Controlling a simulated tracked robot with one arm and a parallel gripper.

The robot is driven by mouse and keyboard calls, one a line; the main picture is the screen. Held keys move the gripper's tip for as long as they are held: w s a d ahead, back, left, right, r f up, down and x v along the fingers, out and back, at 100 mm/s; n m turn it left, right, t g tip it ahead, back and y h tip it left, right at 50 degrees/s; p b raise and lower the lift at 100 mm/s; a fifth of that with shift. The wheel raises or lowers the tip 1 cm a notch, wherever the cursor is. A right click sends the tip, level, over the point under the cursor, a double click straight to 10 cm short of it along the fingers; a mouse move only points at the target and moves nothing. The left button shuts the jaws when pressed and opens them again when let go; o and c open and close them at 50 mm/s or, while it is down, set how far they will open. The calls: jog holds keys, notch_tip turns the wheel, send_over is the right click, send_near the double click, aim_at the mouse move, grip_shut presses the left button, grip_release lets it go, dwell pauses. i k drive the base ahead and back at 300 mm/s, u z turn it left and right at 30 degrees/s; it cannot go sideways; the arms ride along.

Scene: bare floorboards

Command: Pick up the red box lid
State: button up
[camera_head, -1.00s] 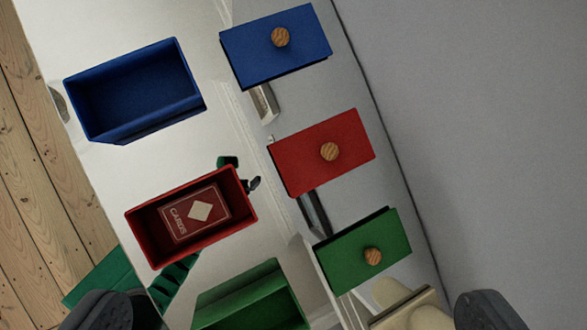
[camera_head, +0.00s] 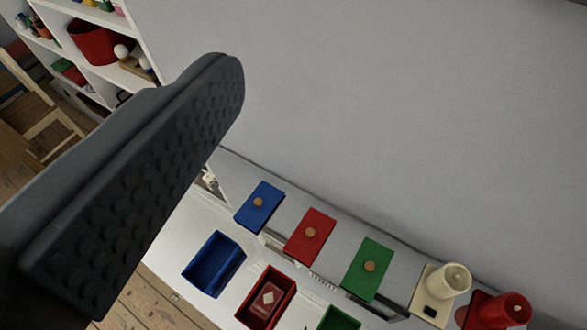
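The red box lid (camera_head: 318,228), a flat red rectangle with a round wooden knob, lies on the raised grey surface by the wall, between the blue lid (camera_head: 252,212) and the green lid (camera_head: 376,256). The red box (camera_head: 283,305) stands below it, open, with a red card pack (camera_head: 264,305) inside. One dark finger of my gripper (camera_head: 150,190) fills the left side of the view, close to the camera. Its studded face is bare and nothing touches it. The other finger is out of view. My gripper appears open and is clear of the red lid.
An open blue box (camera_head: 212,262) and a green box (camera_head: 342,318) flank the red box. A cream object (camera_head: 440,292) and a red object (camera_head: 503,310) stand at lower right. A white shelf (camera_head: 140,40) and a wooden chair (camera_head: 40,110) are at upper left. A grey wall (camera_head: 400,110) rises behind the lids.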

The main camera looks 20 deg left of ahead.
aim_at(306, 242)
jog(key=u, duration=0.65)
jog(key=k, duration=1.3)
jog(key=z, duration=0.35)
jog(key=i, duration=1)
jog(key=u, duration=0.05)
